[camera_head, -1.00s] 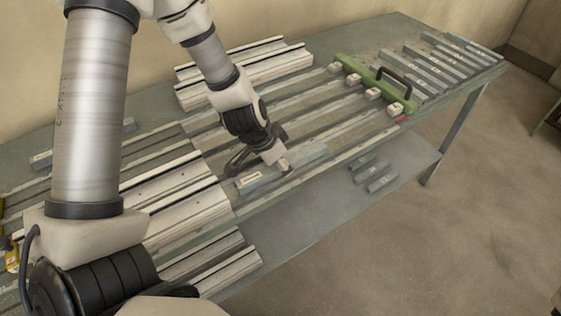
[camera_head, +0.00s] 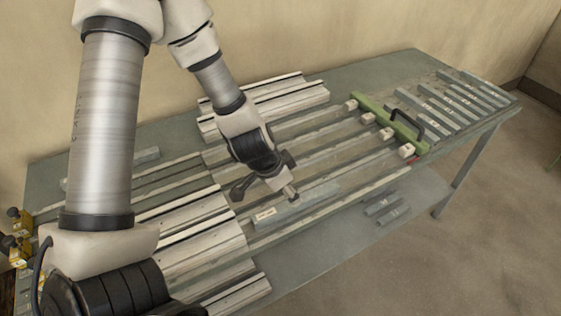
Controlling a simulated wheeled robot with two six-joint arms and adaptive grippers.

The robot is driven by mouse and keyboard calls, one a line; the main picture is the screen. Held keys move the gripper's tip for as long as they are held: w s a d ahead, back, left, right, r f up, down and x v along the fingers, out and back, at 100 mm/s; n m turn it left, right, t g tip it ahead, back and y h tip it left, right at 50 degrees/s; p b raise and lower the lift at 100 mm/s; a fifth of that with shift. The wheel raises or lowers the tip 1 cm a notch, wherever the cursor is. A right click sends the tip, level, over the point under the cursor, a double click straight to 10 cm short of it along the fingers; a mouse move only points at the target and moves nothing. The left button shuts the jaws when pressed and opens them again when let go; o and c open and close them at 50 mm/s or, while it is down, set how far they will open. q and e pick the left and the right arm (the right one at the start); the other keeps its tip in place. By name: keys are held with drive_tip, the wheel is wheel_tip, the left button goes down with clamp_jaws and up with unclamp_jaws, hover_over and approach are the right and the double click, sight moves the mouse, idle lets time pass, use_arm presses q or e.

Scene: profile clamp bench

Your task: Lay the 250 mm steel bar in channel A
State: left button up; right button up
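A grey bar with a pale end label (camera_head: 264,215) lies along the front part of the bench, near its front edge; the label is too small to read. My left gripper (camera_head: 266,192) is just behind and above this bar, its fingers spread apart with nothing visible between them. Long parallel channels (camera_head: 325,131) run across the bench to a green clamp bar with a black handle (camera_head: 375,112) and several white blocks. I cannot read which channel is A, or which bar is 250 mm. My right gripper is not in view.
Several labelled grey bars (camera_head: 452,100) lie side by side at the bench's right end. Pale aluminium profiles stand at the back (camera_head: 270,98) and front left (camera_head: 205,232). Short grey bars (camera_head: 385,209) lie on the lower shelf. Yellow fittings (camera_head: 18,238) sit at far left.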

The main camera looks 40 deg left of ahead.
use_arm(q)
drive_tip(key=d+p+v, duration=0.1)
drive_tip(key=p+v, duration=0.3)
drive_tip(key=v, duration=0.2)
drive_tip(key=shift+s+a+r, duration=0.25)
drive_tip(key=shift+a+r, duration=0.1)
drive_tip(key=shift+a, duration=0.15)
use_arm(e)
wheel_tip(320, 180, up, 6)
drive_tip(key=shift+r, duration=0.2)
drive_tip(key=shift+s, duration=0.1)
